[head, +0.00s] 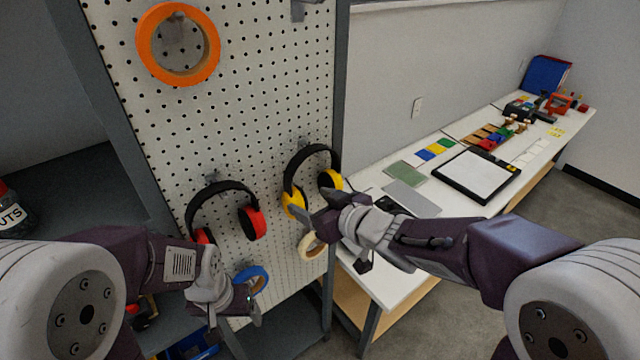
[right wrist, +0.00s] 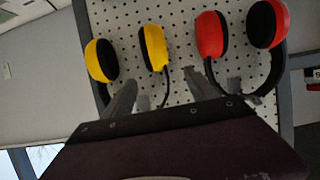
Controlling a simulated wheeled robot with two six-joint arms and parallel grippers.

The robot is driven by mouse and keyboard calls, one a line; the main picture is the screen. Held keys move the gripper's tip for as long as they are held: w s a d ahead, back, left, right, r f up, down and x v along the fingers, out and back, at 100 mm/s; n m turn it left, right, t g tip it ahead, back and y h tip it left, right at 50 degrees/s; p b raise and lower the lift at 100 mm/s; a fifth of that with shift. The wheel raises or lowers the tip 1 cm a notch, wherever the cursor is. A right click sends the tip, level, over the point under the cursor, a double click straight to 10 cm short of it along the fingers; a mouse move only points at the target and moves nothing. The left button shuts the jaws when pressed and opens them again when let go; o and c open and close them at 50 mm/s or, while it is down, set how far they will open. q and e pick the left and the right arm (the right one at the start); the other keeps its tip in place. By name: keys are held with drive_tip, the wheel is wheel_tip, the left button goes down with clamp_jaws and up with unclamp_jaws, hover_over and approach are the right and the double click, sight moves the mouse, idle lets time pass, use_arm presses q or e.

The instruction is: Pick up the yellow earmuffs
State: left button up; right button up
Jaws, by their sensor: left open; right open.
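The yellow earmuffs (head: 293,203), with a black headband, hang on the white pegboard to the right of the red earmuffs (head: 251,222). My right gripper (head: 314,218) is open just in front of and below the yellow cups in the head view. In the right wrist view, the yellow earmuffs (right wrist: 153,47) show beyond the open, empty fingers of my right gripper (right wrist: 162,88), with one cup between the finger directions. I cannot tell whether a finger touches them. My left gripper (head: 232,305) is open and low, near the blue tape roll.
The pegboard (head: 262,110) also carries an orange tape roll (head: 142,45), a cream roll (head: 307,253) and a blue roll (head: 262,278). A white table (head: 375,285) with small items stands close on the right. Dark shelves are at left.

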sight(299, 195)
drive_tip(key=shift+w+a+f, duration=0.1)
drive_tip(key=shift+a+f, duration=0.1)
drive_tip(key=shift+a, duration=0.05)
drive_tip(key=w, duration=0.1)
drive_tip(key=w+a+f, duration=0.1)
drive_tip(key=w, duration=0.2)
drive_tip(key=shift+a+f, duration=0.25)
drive_tip(key=shift+f, duration=0.1)
drive_tip(key=p+x, duration=0.1)
drive_tip(key=x, duration=0.2)
drive_tip(key=shift+w+a+f+p, duration=0.1)
drive_tip(key=shift+a+p, duration=0.3)
drive_tip(key=shift+a, duration=0.2)
drive_tip(key=shift+w+f, duration=0.25)
drive_tip(key=shift+w, duration=0.25)
drive_tip(key=shift+s+r, duration=0.1)
drive_tip(key=shift+s, duration=0.2)
clamp_jaws()
use_arm(q)
drive_tip(key=shift+w+r, duration=0.15)
drive_tip(key=shift+r, duration=0.65)
use_arm(e)
drive_tip(key=shift+w, duration=0.1)
